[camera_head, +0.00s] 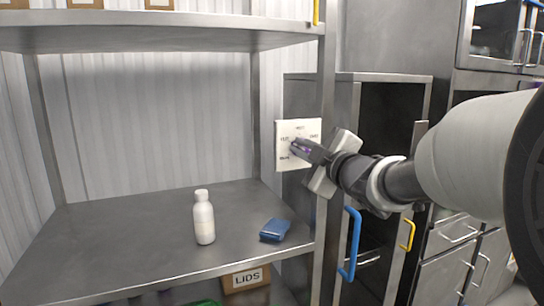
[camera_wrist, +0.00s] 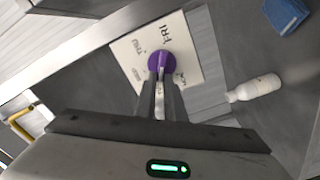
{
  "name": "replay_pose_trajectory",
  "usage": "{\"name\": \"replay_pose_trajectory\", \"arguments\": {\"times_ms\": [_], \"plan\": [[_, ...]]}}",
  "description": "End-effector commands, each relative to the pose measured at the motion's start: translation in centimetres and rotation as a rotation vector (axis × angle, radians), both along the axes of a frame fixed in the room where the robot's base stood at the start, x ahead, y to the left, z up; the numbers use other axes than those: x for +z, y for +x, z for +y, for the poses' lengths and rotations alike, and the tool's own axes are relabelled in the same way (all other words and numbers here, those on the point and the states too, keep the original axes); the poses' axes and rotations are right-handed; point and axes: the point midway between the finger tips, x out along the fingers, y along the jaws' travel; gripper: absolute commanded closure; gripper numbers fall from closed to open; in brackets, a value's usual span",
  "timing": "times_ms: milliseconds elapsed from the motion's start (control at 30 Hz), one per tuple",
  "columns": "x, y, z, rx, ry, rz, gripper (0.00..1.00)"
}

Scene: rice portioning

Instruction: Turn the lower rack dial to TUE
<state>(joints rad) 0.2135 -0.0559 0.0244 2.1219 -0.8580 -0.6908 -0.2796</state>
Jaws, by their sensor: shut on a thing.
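The dial is a white plate (camera_head: 283,164) with small day labels, mounted at the rack's right post. In the wrist view its plate (camera_wrist: 192,44) shows FRI and what looks like THU; other labels are too small or hidden. A round purple knob (camera_wrist: 161,60) sits on the plate. My gripper (camera_wrist: 161,80) is shut on the knob, its fingers reaching in from the front. In the head view my gripper (camera_head: 300,147) covers most of the knob. I cannot tell which label the knob points to.
The steel shelf (camera_head: 130,240) holds a white bottle (camera_head: 204,218) and a blue folded item (camera_head: 275,230). A box marked LIDS (camera_head: 245,279) is below. A blue handle (camera_head: 350,245) and yellow handle (camera_head: 408,234) stick out below my arm.

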Motion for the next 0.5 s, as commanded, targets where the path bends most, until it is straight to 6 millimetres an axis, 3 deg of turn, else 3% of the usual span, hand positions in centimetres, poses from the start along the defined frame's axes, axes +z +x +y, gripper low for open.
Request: {"name": "replay_pose_trajectory", "arguments": {"times_ms": [500], "plan": [[0.13, 0.02, 0.08, 0.001, -0.037, -0.015, 1.0]]}}
